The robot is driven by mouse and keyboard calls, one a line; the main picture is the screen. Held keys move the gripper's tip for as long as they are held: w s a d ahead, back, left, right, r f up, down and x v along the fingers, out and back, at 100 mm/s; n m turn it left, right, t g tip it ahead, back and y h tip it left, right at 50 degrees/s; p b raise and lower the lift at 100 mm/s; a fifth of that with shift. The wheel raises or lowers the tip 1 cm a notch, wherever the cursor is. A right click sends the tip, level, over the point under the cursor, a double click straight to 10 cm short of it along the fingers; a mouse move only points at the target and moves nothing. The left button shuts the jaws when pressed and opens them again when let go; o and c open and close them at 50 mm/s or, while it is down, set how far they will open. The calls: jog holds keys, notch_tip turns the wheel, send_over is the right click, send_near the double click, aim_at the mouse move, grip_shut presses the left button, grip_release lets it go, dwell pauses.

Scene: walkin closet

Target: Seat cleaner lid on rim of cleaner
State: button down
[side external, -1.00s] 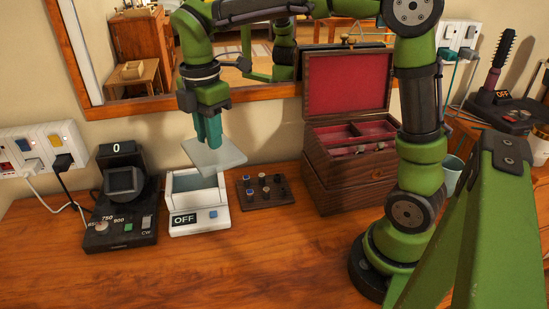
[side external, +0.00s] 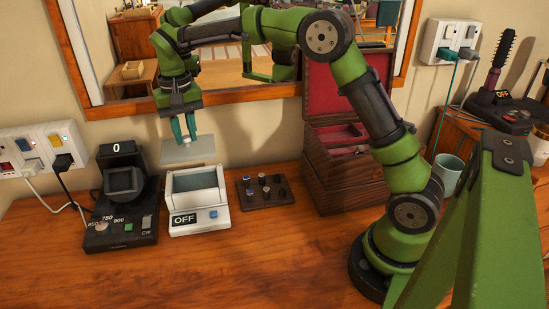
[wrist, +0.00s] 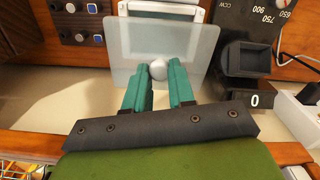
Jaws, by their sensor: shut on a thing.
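The cleaner (side external: 198,198) is a white box with an open top and an "OFF" display, standing on the wooden table. The cleaner lid (side external: 188,150) is a pale translucent plate. My gripper (side external: 185,138) is shut on the lid's round knob (wrist: 158,70), which shows between the teal fingers in the wrist view. The lid is held in the air above and behind the cleaner's rim, apart from it. In the wrist view the lid (wrist: 119,50) covers part of the cleaner (wrist: 165,10).
A black device (side external: 122,205) with a dial and "0" display stands close left of the cleaner. The mirror frame (side external: 230,106) is behind. The front table is clear.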

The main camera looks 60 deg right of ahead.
aim_at(191, 161)
jog(key=shift+f, duration=3.7)
jog(key=shift+f, duration=0.75)
jog(key=c, duration=0.9)
grip_release()
jog(key=shift+o, duration=0.2)
notch_tip(191, 161, up, 17)
jog(key=shift+f, duration=0.1)
